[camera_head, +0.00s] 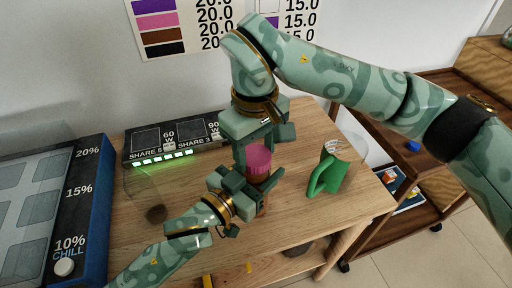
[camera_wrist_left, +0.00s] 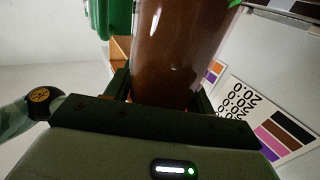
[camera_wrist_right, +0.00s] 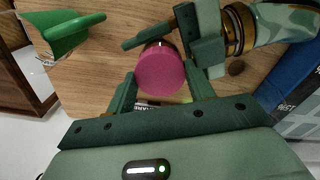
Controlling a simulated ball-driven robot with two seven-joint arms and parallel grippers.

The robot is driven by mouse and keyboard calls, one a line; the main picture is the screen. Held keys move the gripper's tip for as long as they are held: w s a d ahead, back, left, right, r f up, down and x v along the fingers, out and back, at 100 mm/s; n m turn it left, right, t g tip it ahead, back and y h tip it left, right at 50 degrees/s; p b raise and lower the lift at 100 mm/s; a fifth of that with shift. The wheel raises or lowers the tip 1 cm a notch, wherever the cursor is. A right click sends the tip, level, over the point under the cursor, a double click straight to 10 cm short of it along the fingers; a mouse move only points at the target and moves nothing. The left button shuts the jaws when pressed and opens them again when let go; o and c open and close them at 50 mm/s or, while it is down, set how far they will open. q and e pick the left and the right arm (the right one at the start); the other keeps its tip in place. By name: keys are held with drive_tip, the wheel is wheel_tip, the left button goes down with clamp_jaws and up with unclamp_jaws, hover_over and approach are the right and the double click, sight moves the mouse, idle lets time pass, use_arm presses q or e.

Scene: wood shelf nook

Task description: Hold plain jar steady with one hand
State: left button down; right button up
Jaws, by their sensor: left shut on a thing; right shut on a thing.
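The jar is a clear cylinder with brown contents and a pink lid (camera_head: 258,158). It stands upright on the wooden table; its brown body (camera_wrist_left: 178,50) fills the middle of the left wrist view. My left gripper (camera_head: 262,183) is shut around the jar's body below the lid, reaching in from the front left. My right gripper (camera_head: 260,146) comes from above and behind and is shut at the lid. In the right wrist view the pink lid (camera_wrist_right: 160,70) sits between the right fingers. Much of the jar's body is hidden by the left fingers in the head view.
A green pitcher-like container (camera_head: 330,176) stands right of the jar. A dark charging box (camera_head: 180,136) with green lights lies behind. A blue-edged panel (camera_head: 82,215) is at the left. The wooden table (camera_head: 290,225) is clear in front right; a wooden cart (camera_head: 430,190) stands beyond.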

drive_tip(key=shift+m, duration=0.9)
drive_tip(key=o, duration=0.9)
drive_tip(key=shift+o, duration=0.2)
drive_tip(key=shift+s+r, duration=0.1)
wheel_tip(320, 180, up, 4)
drive_tip(key=shift+f, duration=0.1)
drive_tip(key=shift+r, duration=0.3)
drive_tip(key=shift+c, duration=0.3)
